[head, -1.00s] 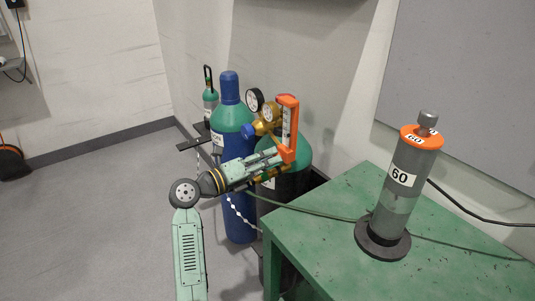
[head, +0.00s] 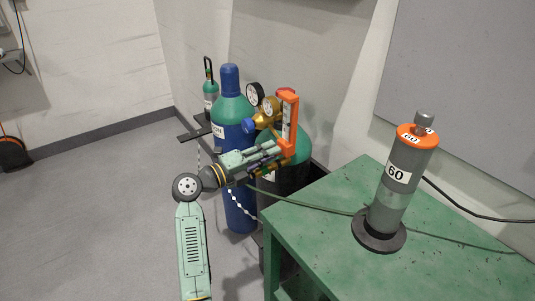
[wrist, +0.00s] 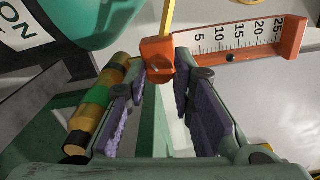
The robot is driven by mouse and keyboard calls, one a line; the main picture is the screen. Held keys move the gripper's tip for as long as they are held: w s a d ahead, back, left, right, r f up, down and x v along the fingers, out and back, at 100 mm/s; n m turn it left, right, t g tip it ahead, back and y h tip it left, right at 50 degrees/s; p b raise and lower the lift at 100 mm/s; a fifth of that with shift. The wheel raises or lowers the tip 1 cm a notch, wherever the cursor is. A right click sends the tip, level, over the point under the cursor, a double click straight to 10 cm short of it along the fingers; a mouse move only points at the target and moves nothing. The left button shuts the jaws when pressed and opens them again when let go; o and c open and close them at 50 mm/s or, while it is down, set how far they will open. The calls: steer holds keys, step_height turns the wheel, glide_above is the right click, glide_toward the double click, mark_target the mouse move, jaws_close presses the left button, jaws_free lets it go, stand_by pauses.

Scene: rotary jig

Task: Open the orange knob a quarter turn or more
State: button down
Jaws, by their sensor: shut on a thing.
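The orange knob (wrist: 157,60) is the block-like part at the lower end of an orange flow meter (wrist: 290,38) with a white scale. In the head view the flow meter (head: 288,110) stands upright by the gas cylinders, and its lower end meets my fingertips. My gripper (wrist: 160,74) has one purple-padded finger on each side of the knob and is shut on it. In the head view my gripper (head: 281,156) reaches in from the left. The fingers partly hide the knob there, and its turn angle cannot be read.
A brass regulator with gauges (head: 268,105) sits behind the flow meter. A blue cylinder (head: 239,175) and a dark, green-topped cylinder (head: 297,152) stand close by. A green table (head: 320,225) with a grey, orange-topped post (head: 399,180) is at right. Open floor (head: 90,220) lies left.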

steer(key=c, duration=1.4)
jaws_free()
steer(key=shift+o, duration=0.2)
